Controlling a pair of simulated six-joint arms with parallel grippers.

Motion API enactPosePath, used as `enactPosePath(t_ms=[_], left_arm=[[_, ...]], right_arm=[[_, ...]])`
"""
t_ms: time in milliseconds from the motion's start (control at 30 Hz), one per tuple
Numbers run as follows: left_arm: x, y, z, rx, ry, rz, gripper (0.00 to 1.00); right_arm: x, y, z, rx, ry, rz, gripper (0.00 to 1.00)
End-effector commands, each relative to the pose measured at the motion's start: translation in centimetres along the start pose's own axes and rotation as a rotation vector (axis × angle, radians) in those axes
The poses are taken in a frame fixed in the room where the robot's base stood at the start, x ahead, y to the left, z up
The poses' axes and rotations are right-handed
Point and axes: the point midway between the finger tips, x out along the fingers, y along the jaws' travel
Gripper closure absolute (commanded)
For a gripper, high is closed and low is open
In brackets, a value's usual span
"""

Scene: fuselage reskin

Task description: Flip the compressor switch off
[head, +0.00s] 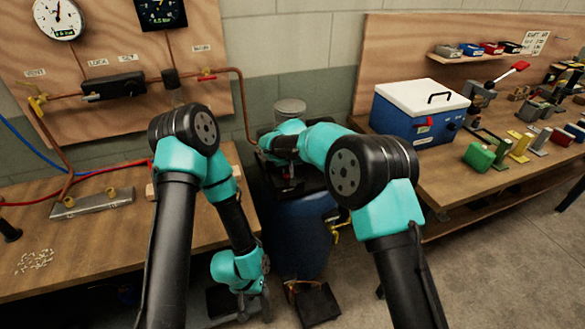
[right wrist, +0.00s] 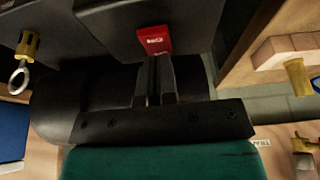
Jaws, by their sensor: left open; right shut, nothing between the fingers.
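The compressor is a blue tank (head: 297,232) with a dark top, standing between the two benches in the head view. Its red switch (right wrist: 155,40) with white lettering shows in the right wrist view, set against a dark housing (right wrist: 105,22). My right gripper (right wrist: 154,62) is shut and empty, its fingertips right at the lower edge of the switch; I cannot tell whether they touch. In the head view my right arm reaches over the compressor's top and hides most of the switch area. My left gripper (head: 256,304) hangs low, open and empty, left of the tank.
A brass valve (head: 336,232) juts from the tank's right side, above a black pedal-like box (head: 317,303) on the floor. A blue cooler with a white lid (head: 421,92) stands on the right bench. The left bench holds a metal manifold (head: 92,203).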

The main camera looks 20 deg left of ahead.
Motion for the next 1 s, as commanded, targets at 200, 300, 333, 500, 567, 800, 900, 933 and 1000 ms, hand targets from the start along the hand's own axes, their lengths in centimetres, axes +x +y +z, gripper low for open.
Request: enactPosePath(t_ms=[200, 300, 333, 500, 567, 800, 900, 933, 1000], left_arm=[[-0.1, -0.1, 0.0, -0.002, 0.0, 0.0, 0.57], [0.0, -0.1, 0.0, -0.002, 0.0, 0.0, 0.57], [0.0, -0.1, 0.0, -0.002, 0.0, 0.0, 0.57], [0.0, -0.1, 0.0, -0.002, 0.0, 0.0, 0.57], [0.0, -0.1, 0.0, -0.002, 0.0, 0.0, 0.57], [0.0, -0.1, 0.0, -0.002, 0.0, 0.0, 0.57], [0.0, -0.1, 0.0, -0.002, 0.0, 0.0, 0.57], [0.0, -0.1, 0.0, -0.002, 0.0, 0.0, 0.57], [0.0, -0.1, 0.0, -0.002, 0.0, 0.0, 0.57]], right_arm=[[0.8, 0.3, 0.9, 0.002, -0.021, 0.001, 1.0], [0.8, 0.3, 1.2, 0.002, -0.023, 0.001, 1.0], [0.7, 0.3, 1.3, 0.002, -0.024, 0.001, 1.0], [0.5, 0.3, 2.0, 0.003, -0.027, 0.001, 1.0], [0.5, 0.3, 2.2, 0.004, -0.028, 0.001, 1.0], [0.3, 0.2, 2.4, 0.004, -0.028, 0.001, 1.0], [0.3, 0.2, 2.4, 0.004, -0.028, 0.001, 1.0], [0.3, 0.2, 2.4, 0.004, -0.028, 0.001, 1.0], [0.3, 0.2, 2.4, 0.004, -0.027, 0.001, 1.0]])
